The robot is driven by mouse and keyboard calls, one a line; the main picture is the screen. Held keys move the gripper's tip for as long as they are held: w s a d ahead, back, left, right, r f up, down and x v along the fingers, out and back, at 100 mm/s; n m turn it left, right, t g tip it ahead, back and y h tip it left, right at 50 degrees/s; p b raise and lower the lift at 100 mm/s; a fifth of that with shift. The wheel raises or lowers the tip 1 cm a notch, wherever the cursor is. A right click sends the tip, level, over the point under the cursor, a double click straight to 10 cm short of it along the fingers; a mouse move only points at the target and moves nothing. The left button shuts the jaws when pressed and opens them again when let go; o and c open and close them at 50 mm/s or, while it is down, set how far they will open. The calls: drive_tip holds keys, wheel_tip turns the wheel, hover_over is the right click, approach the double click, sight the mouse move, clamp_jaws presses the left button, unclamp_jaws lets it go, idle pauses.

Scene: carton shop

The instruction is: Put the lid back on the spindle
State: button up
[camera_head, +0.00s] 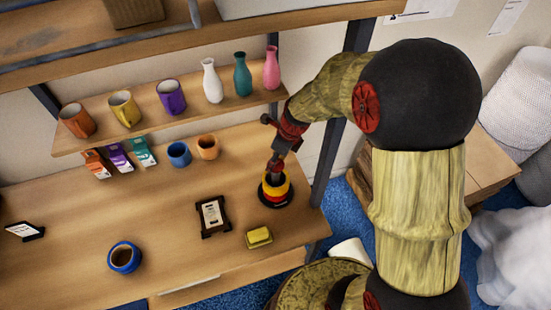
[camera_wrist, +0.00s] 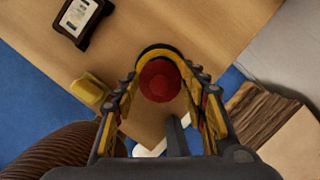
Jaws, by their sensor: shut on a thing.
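The spindle (camera_head: 276,201) stands near the right end of the tabletop, with a black base and yellow and red bands above it. My gripper (camera_head: 275,177) reaches down onto its top from above. In the wrist view, my gripper (camera_wrist: 163,85) has its fingers on both sides of a round red piece (camera_wrist: 160,82), apparently the lid, and is shut on it. A yellow and black rim (camera_wrist: 165,50) curves behind the red piece. The fingers hide part of the spindle, and I cannot tell whether the lid touches it.
A black-framed card (camera_head: 212,216) and a yellow block (camera_head: 259,237) lie left of the spindle. A blue mug (camera_head: 124,257) stands farther left. Cups and vases line the low shelf (camera_head: 190,115) behind. A dark shelf post (camera_head: 330,150) rises close to the right. The tabletop's middle is mostly clear.

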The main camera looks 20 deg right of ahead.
drive_tip(key=o, duration=1)
drive_tip(key=shift+o, duration=0.4)
drive_tip(key=o, duration=0.4)
drive_tip(key=shift+r, duration=0.1)
drive_tip(key=shift+r+p, duration=3.5)
drive_tip(key=shift+p, duration=0.1)
drive_tip(key=c, duration=0.3)
